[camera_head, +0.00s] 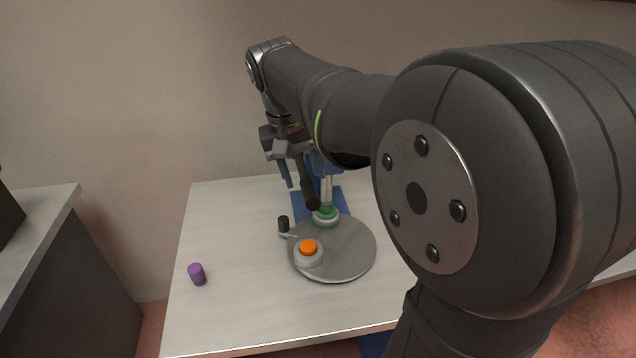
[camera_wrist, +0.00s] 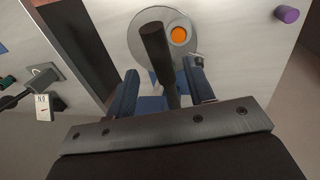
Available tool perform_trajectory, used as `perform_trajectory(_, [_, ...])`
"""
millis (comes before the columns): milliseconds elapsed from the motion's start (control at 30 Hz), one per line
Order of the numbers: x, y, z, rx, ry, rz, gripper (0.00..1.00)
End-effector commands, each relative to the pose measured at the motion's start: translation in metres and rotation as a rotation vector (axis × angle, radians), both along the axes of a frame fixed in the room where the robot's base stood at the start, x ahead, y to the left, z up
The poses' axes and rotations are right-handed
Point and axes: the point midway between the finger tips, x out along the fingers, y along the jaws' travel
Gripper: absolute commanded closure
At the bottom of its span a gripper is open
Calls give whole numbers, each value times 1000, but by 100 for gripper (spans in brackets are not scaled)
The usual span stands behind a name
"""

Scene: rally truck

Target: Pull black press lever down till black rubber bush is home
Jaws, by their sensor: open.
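The black press lever (camera_head: 311,188) hangs steeply downward in front of the blue press (camera_head: 328,165). In the wrist view the lever (camera_wrist: 157,50) shows between my two blue fingers, with a gap on each side. My gripper (camera_head: 295,184) is open and holds nothing; its spread fingers also show in the wrist view (camera_wrist: 162,80). A pale ram (camera_head: 326,188) stands over a green ring (camera_head: 326,213) on the grey round plate (camera_head: 350,262). I cannot make out the black rubber bush for sure; the ram area is partly hidden by the lever and my arm.
An orange piece (camera_head: 308,246) sits in a pale holder at the plate's front left. A small black cylinder (camera_head: 283,223) stands beside the plate.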

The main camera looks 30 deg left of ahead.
Motion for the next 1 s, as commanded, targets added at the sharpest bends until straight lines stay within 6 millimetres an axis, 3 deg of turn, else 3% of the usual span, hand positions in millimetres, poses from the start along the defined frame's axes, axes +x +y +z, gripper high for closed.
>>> perform_trajectory(100, [3, -4, -22, -3, 1, -1, 51])
perform_trajectory(300, [6, -6, -42, 0, 0, -1, 51])
perform_trajectory(667, [7, -6, -47, 1, -1, 0, 51])
perform_trajectory(900, [7, -6, -47, 1, -1, 0, 97])
perform_trajectory(1000, [7, -6, -47, 1, -1, 0, 100])
